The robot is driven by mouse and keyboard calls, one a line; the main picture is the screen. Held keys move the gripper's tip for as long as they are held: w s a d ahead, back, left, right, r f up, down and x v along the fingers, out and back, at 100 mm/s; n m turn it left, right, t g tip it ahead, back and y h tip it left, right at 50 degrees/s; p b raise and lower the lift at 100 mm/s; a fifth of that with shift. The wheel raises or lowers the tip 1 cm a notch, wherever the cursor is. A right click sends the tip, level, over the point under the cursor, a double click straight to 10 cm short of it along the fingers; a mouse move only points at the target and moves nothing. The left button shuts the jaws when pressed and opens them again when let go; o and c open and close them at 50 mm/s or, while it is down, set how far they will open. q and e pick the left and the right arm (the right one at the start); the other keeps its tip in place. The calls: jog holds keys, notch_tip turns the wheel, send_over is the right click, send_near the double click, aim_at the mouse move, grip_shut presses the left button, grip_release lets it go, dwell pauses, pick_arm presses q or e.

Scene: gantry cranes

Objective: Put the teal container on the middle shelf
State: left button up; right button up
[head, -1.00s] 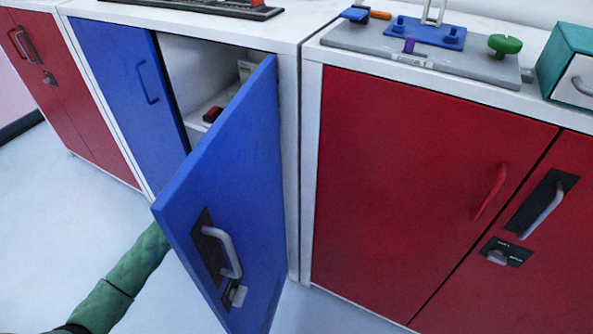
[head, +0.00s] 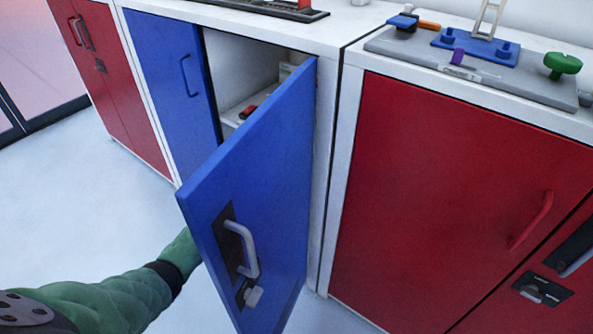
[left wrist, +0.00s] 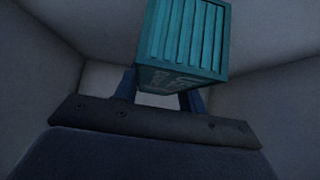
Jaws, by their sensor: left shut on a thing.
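The teal container (left wrist: 183,40), a small ribbed box, shows in the left wrist view between the fingers of my left gripper (left wrist: 162,96), which is shut on it. Grey walls surround the container there, and it looks held clear of them. In the head view my left arm passes behind the open blue door, which hides the gripper and container. I cannot tell which shelf the container is level with. My right gripper is not in view.
The open blue door (head: 255,185) swings out towards me and blocks much of the cabinet opening. The left blue door (head: 172,75) is shut. A red cabinet (head: 450,190) stands at right, with a grey board (head: 400,45) on top. Floor at left is clear.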

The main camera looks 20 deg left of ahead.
pick_arm(q)
jog(key=shift+w+d+f, duration=0.1)
jog(key=shift+w+d, duration=0.2)
jog(key=shift+w, duration=0.5)
notch_tip(320, 180, down, 3)
jog(key=shift+r, duration=0.1)
jog(key=shift+f, duration=0.35)
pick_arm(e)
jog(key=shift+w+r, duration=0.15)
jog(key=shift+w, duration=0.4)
pick_arm(q)
jog(key=o, duration=1.1)
jog(key=shift+o, duration=0.2)
